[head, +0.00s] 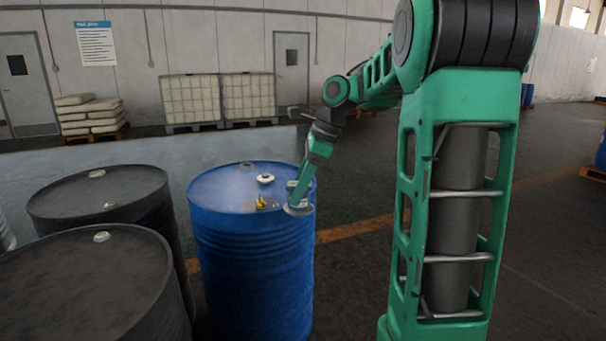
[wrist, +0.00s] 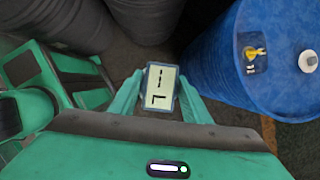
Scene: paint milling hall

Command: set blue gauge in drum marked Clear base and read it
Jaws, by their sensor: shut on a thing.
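My gripper (wrist: 160,92) is shut on a gauge (wrist: 161,88) with a pale rectangular display and a grey-blue rim. The dark marks on the display show sideways, and I cannot read them surely. In the head view my gripper (head: 298,204) is at the right rim of a blue drum (head: 252,265); the gauge's shape is unclear there. In the wrist view the blue drum (wrist: 222,80) lies to the right of the gauge, apart from it in the picture. A white fitting (head: 265,179) and a yellow-and-dark mark (head: 262,203) are on its top. I see no readable drum name.
Two black drums (head: 100,190) (head: 85,285) stand left of the blue drum. Pallets with white containers (head: 220,98) and stacked sacks (head: 90,112) stand by the back wall. A notice (head: 96,42) hangs there. Floor right of the drum is open, with an orange line (head: 355,228).

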